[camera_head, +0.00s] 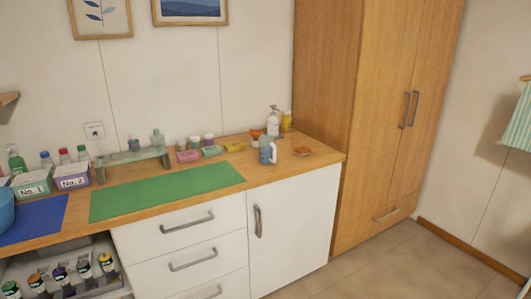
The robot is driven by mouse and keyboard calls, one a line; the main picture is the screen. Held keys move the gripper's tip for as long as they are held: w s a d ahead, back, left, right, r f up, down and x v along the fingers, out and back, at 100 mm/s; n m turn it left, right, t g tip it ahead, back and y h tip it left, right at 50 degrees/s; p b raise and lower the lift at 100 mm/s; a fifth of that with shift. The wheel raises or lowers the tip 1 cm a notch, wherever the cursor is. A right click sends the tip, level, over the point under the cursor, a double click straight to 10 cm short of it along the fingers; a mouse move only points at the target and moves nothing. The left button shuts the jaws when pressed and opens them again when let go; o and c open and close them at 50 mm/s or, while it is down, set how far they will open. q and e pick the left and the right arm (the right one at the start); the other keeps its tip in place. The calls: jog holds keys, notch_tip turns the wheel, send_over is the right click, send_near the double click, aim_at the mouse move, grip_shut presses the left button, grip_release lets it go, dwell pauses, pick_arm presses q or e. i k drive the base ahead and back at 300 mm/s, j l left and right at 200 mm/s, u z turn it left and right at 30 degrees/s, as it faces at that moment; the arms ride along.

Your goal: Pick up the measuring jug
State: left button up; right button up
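A small blue-grey jug with a pale handle on its right (265,154), which looks like the measuring jug, stands upright near the right end of the wooden counter (318,159). Neither of my grippers shows in the head view.
Behind the jug stand a white pump bottle (274,124), a yellow bottle (287,121) and an orange bowl (257,133). A small orange dish (302,151) lies to its right. A green mat (165,192) lies bare to the left. Cabinets (289,224) fill the front.

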aim_at(267, 147)
jog(key=i+l+u, duration=0.2)
jog(key=u, duration=0.8)
jog(key=i+l+u, duration=0.15)
jog(key=l+u, duration=0.45)
jog(key=l, duration=0.2)
jog(key=i+l+u, duration=0.2)
jog(key=l, duration=0.7)
jog(key=l+u, duration=0.2)
jog(key=l, duration=0.7)
